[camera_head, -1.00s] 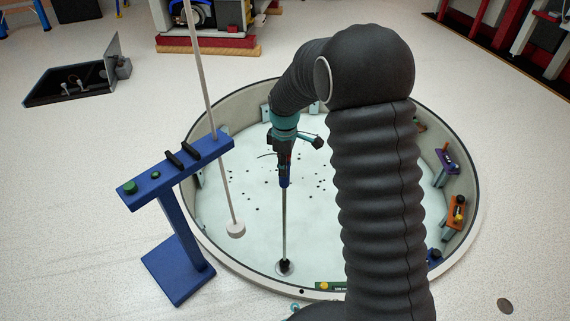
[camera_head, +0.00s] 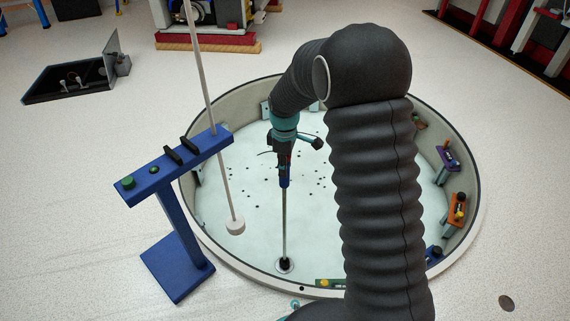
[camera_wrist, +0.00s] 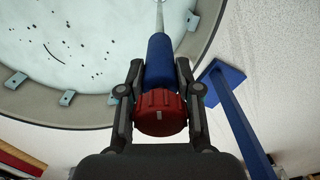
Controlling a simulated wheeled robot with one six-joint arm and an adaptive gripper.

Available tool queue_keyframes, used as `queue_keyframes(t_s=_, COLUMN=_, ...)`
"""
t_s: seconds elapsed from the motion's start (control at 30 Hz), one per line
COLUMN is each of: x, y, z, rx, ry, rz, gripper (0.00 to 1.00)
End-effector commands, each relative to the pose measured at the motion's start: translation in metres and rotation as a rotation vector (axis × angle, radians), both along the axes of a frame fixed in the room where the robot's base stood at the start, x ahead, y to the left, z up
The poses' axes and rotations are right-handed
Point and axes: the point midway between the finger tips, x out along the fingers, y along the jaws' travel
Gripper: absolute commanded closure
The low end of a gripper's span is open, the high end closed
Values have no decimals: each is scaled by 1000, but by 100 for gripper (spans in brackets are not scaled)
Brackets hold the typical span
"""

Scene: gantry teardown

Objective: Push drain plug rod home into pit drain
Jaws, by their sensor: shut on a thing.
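The drain plug rod has a red knob (camera_wrist: 160,113), a blue grip (camera_wrist: 160,62) and a thin metal shaft (camera_head: 285,222). My gripper (camera_wrist: 160,72) is shut on the blue grip, one finger on each side, with the red knob between the fingers. In the head view my gripper (camera_head: 284,165) holds the rod near upright over the pit floor. The rod's dark lower end sits at the round pit drain (camera_head: 284,265) near the front wall. The plug is mostly sunk in the drain opening; its exact depth is too small to tell.
The round pit (camera_head: 187,212) has small fixtures along its right wall. A blue stand (camera_head: 178,235) with buttons is at the left rim; a pale rod with a white disc (camera_head: 235,226) hangs past it. An open floor hatch (camera_head: 70,82) lies back left.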

Motion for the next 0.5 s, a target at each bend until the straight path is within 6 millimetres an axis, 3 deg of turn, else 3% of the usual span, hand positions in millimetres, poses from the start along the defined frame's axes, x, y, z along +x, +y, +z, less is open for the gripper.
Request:
queue_keyframes(t_s=0.3, x=0, y=0, z=-8, rx=1, ry=-1, rz=0, gripper=100)
queue_keyframes(t_s=0.33, x=0, y=0, z=-8, rx=1, ry=-1, rz=0, gripper=64)
queue_keyframes(t_s=0.43, x=0, y=0, z=-8, rx=1, ry=-1, rz=0, gripper=39)
queue_keyframes(t_s=0.5, x=0, y=0, z=-8, rx=1, ry=-1, rz=0, gripper=37)
